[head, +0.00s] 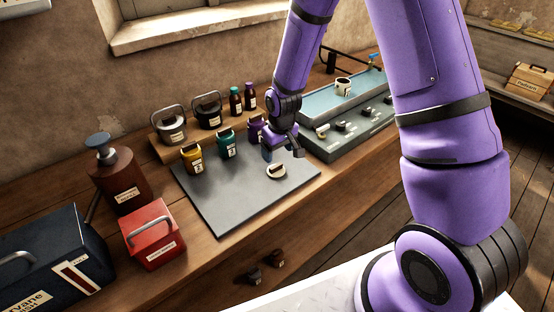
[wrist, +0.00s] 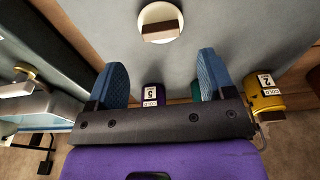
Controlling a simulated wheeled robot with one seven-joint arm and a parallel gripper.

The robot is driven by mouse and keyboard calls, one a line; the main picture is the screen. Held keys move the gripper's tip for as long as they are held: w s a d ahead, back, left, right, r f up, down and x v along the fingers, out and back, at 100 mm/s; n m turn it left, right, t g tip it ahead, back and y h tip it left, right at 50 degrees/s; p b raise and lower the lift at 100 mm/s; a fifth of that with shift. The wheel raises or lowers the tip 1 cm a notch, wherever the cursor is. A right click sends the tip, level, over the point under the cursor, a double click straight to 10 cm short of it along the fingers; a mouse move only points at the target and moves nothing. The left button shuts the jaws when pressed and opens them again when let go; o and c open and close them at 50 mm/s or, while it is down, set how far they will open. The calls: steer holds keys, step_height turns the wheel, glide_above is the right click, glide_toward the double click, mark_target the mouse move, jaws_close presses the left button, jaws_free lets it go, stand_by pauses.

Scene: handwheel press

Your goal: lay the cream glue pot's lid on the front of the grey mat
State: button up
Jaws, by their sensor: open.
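A round cream lid (head: 276,171) with a dark brown bar grip lies flat on the grey mat (head: 235,205), towards its front right part. The lid also shows in the wrist view (wrist: 160,14), beyond the fingertips and roughly centred between them. My gripper (head: 281,154) is open and empty, just behind the lid in the head view. Its blue fingers stand wide apart in the wrist view (wrist: 162,70), apart from the lid. A pale pot (head: 172,130) with a wire handle stands behind the mat; I cannot tell whether it is the cream glue pot.
Yellow (head: 192,158), teal (head: 227,142) and purple (head: 256,129) canisters stand along the mat's back, the purple one close to my gripper. A red box (head: 152,235) and brown pump bottle (head: 120,178) are left. A grey-blue station (head: 350,122) with a cup is right. The mat's front left is clear.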

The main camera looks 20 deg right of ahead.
steer(key=s+d+r+m+t, duration=0.1)
steer(key=s+r, duration=0.3)
steer(key=r, duration=0.5)
steer(key=s+d+r, duration=0.2)
steer(key=s+r, duration=0.1)
steer(key=r, duration=0.5)
steer(key=s+d+r+m+t, duration=0.1)
steer(key=s+r, duration=0.3)
steer(key=r, duration=0.5)
steer(key=s+d+r+t, duration=0.1)
steer(key=s+r, duration=0.3)
steer(key=s, duration=0.4)
steer(key=s+d+r+m, duration=0.1)
steer(key=s+r, duration=0.4)
steer(key=s, duration=0.4)
steer(key=shift+s+d+m+t, duration=0.25)
steer(key=shift+d+m+t, duration=0.05)
steer(key=shift+d+t, duration=0.1)
